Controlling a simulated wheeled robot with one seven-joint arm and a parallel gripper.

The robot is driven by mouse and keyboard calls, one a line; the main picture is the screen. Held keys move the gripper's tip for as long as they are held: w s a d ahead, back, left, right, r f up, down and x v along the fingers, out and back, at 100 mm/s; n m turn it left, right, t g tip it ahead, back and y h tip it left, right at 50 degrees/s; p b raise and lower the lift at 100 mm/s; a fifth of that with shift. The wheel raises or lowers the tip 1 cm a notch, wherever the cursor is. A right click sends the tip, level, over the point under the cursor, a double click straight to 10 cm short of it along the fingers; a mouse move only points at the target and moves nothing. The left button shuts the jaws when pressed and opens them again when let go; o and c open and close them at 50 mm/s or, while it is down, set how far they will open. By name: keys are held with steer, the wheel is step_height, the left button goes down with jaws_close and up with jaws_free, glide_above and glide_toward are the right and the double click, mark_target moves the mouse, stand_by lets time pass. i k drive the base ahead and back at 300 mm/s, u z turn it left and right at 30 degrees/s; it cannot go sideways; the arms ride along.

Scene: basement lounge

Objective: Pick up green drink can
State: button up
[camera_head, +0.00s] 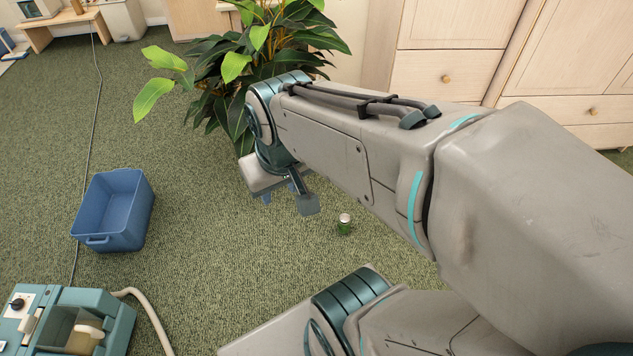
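The green drink can (345,229) stands upright on the green carpet, with a pale silver top. It is small in the view, just below my forearm. My gripper (279,193) is to the left of the can and apart from it, partly hidden by my wrist. Its two small bluish fingers show with a gap between them, and nothing is seen in the gap.
A leafy plant (235,65) stands behind my gripper. A blue bin (113,210) is on the floor at left. A teal machine (60,320) with a pale hose (150,318) is at lower left. Wooden cabinets (447,78) line the back. Carpet around the can is clear.

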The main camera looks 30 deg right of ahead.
mark_target(344, 220)
steer(key=i, duration=1.3)
steer(key=z, duration=2.55)
